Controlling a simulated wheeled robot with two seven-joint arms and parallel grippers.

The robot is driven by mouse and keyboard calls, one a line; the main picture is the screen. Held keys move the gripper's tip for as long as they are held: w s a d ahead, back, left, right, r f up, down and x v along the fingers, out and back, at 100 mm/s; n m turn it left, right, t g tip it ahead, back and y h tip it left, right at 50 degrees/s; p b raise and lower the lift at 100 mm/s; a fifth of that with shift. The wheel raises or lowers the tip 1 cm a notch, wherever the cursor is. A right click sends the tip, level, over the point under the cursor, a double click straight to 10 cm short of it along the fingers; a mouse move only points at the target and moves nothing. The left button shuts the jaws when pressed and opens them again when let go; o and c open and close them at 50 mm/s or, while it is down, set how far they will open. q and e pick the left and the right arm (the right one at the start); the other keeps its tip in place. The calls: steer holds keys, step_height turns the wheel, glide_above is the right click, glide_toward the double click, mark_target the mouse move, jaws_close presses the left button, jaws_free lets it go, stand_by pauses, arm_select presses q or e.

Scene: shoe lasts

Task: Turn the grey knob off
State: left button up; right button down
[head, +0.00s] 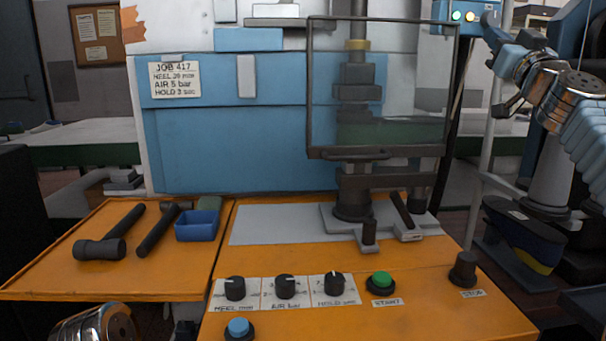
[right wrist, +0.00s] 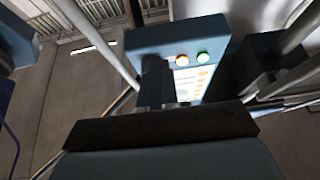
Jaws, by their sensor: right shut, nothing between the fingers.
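I cannot pick out a clearly grey knob. Three dark knobs sit in a row on the orange panel in the head view: the HEEL knob (head: 235,288), the AIR knob (head: 286,286) and the HOLD knob (head: 334,284). My right gripper (head: 490,26) is shut and empty, raised at the upper right beside a blue box (head: 462,12) with two lit lamps. In the right wrist view, this box (right wrist: 180,38) is straight ahead, and a dark finger (right wrist: 156,82) hides part of its front. My left gripper is not visible; only part of my left arm shows at the bottom left.
A green START button (head: 382,280), a dark STOP button (head: 463,270) and a blue button (head: 239,328) are on the panel. A clear guard (head: 380,90) stands before the press. A mallet (head: 108,240) and blue tray (head: 197,226) lie left. A grey pole (head: 484,150) stands near my right arm.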

steer(key=shift+w+a, duration=0.1)
steer(key=shift+w, duration=0.75)
steer(key=shift+r, duration=0.1)
steer(key=shift+d, duration=1.3)
steer(key=shift+w+d, duration=0.1)
steer(key=s+b, duration=0.4)
steer(key=s, duration=0.2)
steer(key=shift+d+f, duration=0.35)
steer(key=shift+f, duration=0.05)
